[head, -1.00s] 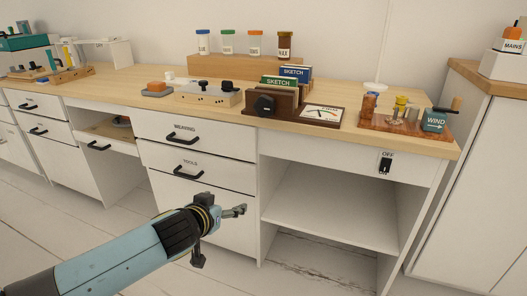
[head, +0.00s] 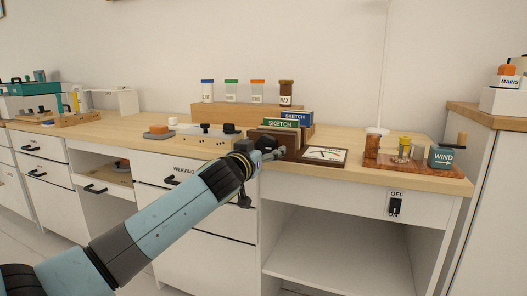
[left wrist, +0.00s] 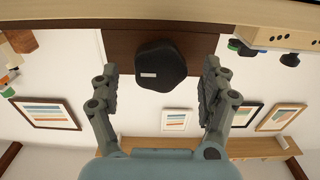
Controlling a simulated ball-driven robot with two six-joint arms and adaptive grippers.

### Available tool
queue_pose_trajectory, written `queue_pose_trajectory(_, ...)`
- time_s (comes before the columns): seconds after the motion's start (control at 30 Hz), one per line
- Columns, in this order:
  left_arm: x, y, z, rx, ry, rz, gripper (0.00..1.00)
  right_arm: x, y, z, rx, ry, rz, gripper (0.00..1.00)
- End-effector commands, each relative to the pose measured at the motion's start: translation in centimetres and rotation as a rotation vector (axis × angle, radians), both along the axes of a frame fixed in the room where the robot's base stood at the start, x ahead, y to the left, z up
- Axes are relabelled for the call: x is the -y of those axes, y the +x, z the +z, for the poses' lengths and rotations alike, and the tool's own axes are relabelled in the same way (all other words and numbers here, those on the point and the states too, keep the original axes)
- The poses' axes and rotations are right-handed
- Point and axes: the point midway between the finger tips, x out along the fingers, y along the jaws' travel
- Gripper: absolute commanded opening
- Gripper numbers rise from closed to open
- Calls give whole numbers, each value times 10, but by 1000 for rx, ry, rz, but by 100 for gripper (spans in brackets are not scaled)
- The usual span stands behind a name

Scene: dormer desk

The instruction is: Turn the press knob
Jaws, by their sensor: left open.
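The press knob (left wrist: 160,68) is black, lobed, with a small pale mark on its face. In the left wrist view it sits on a dark brown wooden block (left wrist: 118,48), between my open fingers, with gaps showing on both sides. In the head view my left gripper (head: 279,153) is at the front of the brown press (head: 292,144) and largely hides the knob. My right gripper is not in view.
A board with the WIND block (head: 441,157) stands to the right. A box with black knobs (head: 205,138) is to the left. Jars (head: 231,91) stand on a wooden riser behind. An OFF/ON switch (head: 395,206) is on the desk front.

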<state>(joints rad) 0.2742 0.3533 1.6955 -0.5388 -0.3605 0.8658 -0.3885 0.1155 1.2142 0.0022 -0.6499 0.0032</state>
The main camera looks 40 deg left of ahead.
Motion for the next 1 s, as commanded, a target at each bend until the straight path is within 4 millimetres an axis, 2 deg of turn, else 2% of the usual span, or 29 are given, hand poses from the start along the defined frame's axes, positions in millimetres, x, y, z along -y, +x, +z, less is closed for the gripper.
queue_pose_trajectory(0.1,-2,8,0,0,-1,1,80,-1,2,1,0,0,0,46)
queue_pose_trajectory(0.37,-2,9,0,-1,0,0,80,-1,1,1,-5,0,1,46)
queue_pose_trajectory(0.47,-2,9,0,-1,0,0,69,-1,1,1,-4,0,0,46)
queue_pose_trajectory(0.8,-2,9,0,-1,0,0,25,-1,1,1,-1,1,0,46)
queue_pose_trajectory(1.0,-2,9,0,-4,11,0,23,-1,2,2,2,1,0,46)
